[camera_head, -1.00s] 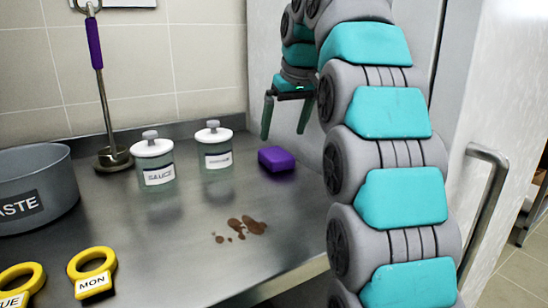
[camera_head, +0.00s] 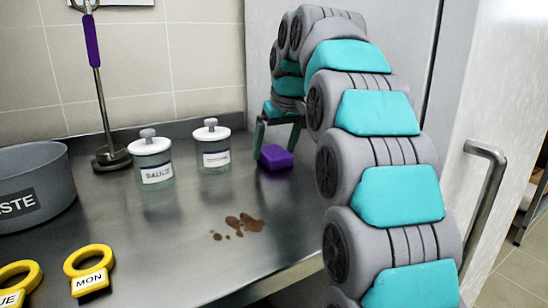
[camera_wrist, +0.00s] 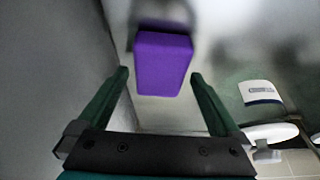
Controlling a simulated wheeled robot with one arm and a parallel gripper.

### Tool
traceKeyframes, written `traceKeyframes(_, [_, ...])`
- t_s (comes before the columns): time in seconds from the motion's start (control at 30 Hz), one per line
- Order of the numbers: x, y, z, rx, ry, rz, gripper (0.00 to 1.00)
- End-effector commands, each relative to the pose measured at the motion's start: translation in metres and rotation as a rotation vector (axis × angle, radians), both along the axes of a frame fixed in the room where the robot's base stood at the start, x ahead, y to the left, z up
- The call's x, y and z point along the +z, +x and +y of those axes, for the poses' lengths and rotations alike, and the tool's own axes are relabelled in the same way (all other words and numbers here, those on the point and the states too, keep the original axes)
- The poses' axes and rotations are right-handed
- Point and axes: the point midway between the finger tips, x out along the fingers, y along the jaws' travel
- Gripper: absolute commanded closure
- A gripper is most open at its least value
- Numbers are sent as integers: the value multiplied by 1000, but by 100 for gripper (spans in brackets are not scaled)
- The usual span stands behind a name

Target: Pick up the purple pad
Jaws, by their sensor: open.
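The purple pad (camera_head: 275,158) is a small block lying on the steel counter, right of the glass jars. In the wrist view the pad (camera_wrist: 163,64) shows ahead of the fingertips, roughly midway between them and slightly beyond. My gripper (camera_head: 277,140) is low over the counter at the pad. One finger shows behind the pad's left side in the head view; the other is partly hidden by my arm. In the wrist view my gripper (camera_wrist: 160,75) is open with nothing between its fingers.
Brown spots (camera_head: 240,225) mark the counter. A pale wall rises behind the pad.

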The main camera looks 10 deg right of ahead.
Motion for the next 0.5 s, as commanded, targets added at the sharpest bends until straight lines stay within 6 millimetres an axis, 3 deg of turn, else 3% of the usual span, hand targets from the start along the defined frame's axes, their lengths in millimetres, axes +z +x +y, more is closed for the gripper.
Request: traceKeyframes(0.5, [-4, 0, 0, 0, 0, 1, 0])
